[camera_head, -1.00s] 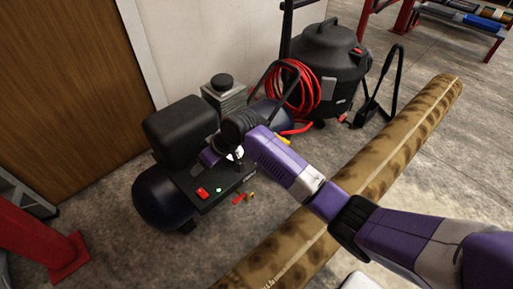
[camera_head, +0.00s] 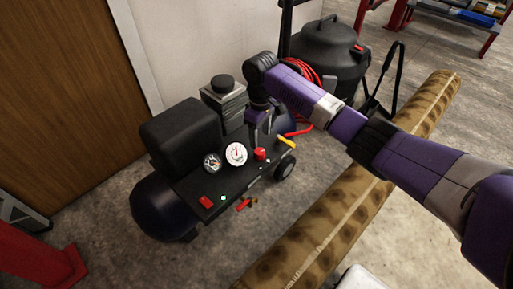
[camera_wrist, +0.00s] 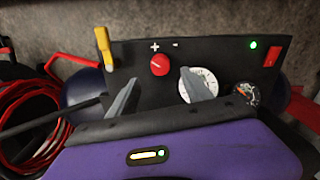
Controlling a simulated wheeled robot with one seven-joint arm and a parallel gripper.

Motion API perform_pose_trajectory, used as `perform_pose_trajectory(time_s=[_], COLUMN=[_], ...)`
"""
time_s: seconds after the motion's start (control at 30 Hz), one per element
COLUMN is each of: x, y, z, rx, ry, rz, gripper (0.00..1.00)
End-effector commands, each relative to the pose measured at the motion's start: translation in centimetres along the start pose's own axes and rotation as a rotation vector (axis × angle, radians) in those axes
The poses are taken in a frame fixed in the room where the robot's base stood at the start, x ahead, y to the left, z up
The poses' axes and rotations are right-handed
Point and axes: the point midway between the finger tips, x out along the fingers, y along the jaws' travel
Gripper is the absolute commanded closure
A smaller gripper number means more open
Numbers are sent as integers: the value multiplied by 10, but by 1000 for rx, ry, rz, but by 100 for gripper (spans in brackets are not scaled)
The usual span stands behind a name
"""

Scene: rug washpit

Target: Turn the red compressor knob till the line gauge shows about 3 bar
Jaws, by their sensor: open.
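The red knob (camera_head: 260,154) stands on the compressor's dark panel (camera_head: 232,183), right of a large white-faced gauge (camera_head: 236,154). A smaller dark-faced gauge (camera_head: 212,163) sits further left. Needle readings are too small to tell. My gripper (camera_head: 259,133) points down just behind and above the knob. In the wrist view, my open gripper (camera_wrist: 158,77) has one grey finger on each side of the red knob (camera_wrist: 159,65), apart from it. The right finger covers part of the white gauge (camera_wrist: 207,82); the dark gauge (camera_wrist: 245,94) is clear. Plus and minus marks show above the knob.
A yellow lever (camera_head: 287,143) is right of the knob. A red switch (camera_head: 206,202) and green light (camera_head: 223,198) are on the panel's left. A black motor housing (camera_head: 182,137) rises behind the gauges. A rolled rug (camera_head: 330,228) lies in front; a black vacuum (camera_head: 327,62) stands behind.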

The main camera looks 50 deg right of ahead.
Motion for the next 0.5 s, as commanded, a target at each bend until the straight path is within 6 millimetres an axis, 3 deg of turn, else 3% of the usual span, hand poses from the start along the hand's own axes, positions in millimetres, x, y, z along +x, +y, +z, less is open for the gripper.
perform_pose_trajectory(time_s=[0.3, 0.5], x=[50, 70], y=[0, 0], z=[0, 0], rx=[0, 0], ry=[-1, 2], rz=[0, 0], gripper=[42, 42])
